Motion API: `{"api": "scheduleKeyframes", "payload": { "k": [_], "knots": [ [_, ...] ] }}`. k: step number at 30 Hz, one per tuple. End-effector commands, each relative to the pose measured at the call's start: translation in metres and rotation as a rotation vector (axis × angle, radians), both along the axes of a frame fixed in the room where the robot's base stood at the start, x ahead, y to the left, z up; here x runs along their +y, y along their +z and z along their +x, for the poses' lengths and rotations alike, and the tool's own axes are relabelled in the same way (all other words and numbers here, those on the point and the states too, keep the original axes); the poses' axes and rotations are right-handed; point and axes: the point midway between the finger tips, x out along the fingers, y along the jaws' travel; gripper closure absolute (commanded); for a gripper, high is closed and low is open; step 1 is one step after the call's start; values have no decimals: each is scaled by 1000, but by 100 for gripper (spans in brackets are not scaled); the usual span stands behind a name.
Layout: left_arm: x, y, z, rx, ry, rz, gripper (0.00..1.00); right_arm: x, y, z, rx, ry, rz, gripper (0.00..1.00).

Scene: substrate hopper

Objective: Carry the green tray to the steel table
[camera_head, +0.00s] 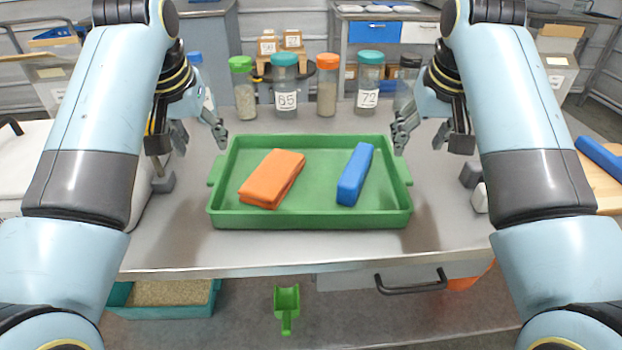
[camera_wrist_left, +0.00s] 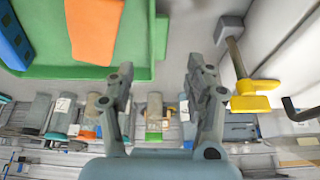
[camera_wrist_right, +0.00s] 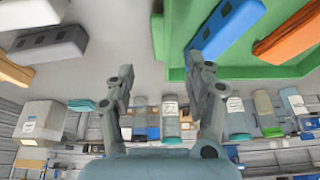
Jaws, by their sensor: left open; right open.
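The green tray (camera_head: 310,221) rests flat on a grey metal-topped table (camera_head: 300,255), with a handle at each short end. It holds an orange block (camera_head: 272,178) on the left and a blue block (camera_head: 355,175) on the right. My left gripper (camera_head: 199,136) is open and empty, beyond and above the tray's left handle. My right gripper (camera_head: 421,138) is open and empty on the matching right side. Neither visibly touches the tray. The tray also shows in the left wrist view (camera_wrist_left: 150,40) and the right wrist view (camera_wrist_right: 177,50), beside the open fingers.
Several lidded jars, including one labelled 65 (camera_head: 285,88) and one labelled 72 (camera_head: 370,82), stand behind the tray. A teal bin (camera_head: 170,294) of granules and a green scoop (camera_head: 287,300) are lower in front. A bench with blue and white drawers (camera_head: 375,31) stands behind.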

Motion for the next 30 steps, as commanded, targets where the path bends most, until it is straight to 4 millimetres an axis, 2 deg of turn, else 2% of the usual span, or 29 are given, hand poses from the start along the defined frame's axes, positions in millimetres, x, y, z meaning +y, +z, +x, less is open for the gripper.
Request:
{"api": "scheduleKeyframes", "payload": {
  "k": [9, 14, 30],
  "knots": [
    [-2, 3, 4, 0, -3, 0, 46, 2, 3, 4, 0, 2, 0, 46],
    [-2, -3, 6, 2, -3, 0, 46, 2, -3, 6, 2, 3, -1, 46],
    [-2, -83, 39, 2, -3, 0, 46, 2, -83, 39, 2, 2, 0, 46]
  ]
}}
